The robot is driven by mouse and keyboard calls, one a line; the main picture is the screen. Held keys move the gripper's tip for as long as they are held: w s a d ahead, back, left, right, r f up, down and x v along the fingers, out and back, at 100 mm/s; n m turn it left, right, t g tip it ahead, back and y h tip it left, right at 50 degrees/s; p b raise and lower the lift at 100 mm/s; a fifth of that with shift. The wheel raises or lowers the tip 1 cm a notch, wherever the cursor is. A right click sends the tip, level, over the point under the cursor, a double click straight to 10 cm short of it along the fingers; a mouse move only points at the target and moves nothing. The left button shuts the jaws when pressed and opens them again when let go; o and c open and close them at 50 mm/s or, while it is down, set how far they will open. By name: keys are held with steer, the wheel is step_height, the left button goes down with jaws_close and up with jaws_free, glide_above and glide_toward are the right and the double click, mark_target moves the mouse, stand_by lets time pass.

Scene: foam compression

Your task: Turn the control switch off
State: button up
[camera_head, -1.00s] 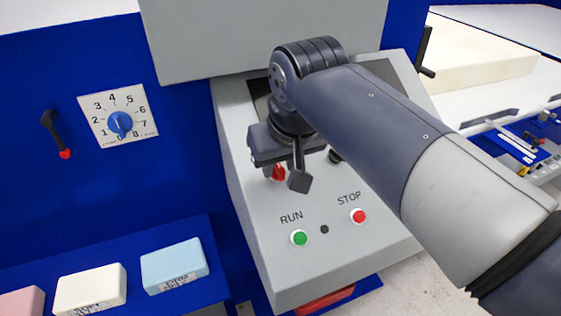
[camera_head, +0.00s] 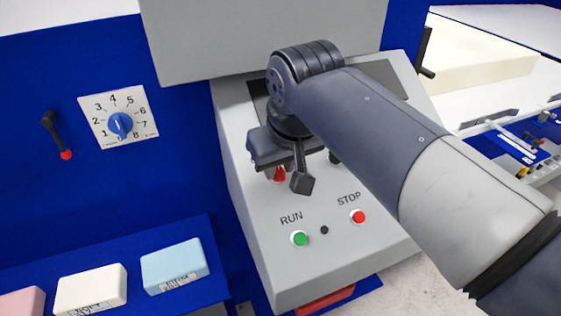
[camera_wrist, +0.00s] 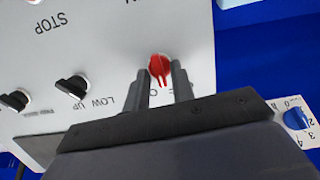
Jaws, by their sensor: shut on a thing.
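The red control switch (camera_head: 279,174) sits on the sloped grey panel (camera_head: 255,235) below my gripper (camera_head: 288,178), partly hidden by the fingers in the head view. In the wrist view the red switch (camera_wrist: 160,67) is between the two fingertips of my gripper (camera_wrist: 163,76), which is shut on it. A pair of marks shows on the switch's near edge. The lettering beside it is partly covered by the fingers, so I cannot read its setting.
The green RUN button (camera_head: 299,238) and red STOP button (camera_head: 358,216) are lower on the panel. Two black knobs, one nearer (camera_wrist: 72,86) and one farther (camera_wrist: 14,100), stand beside the switch. A blue numbered dial (camera_head: 121,124) and foam blocks (camera_head: 174,266) are to the left.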

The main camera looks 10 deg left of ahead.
steer(key=n+p, duration=0.1)
steer(key=n, duration=0.3)
steer(key=shift+s+a+r+t, duration=0.1)
steer(key=shift+t, duration=0.2)
steer(key=shift+n+h+p, duration=0.3)
steer(key=shift+n+p, duration=0.15)
steer(key=shift+n, duration=1.05)
steer(key=shift+t, duration=0.3)
steer(key=o, duration=0.7)
steer(key=shift+c, duration=0.2)
steer(key=v, duration=1)
steer(key=shift+s+r, duration=0.2)
steer(key=shift+r, duration=0.1)
steer(key=shift+f, duration=0.1)
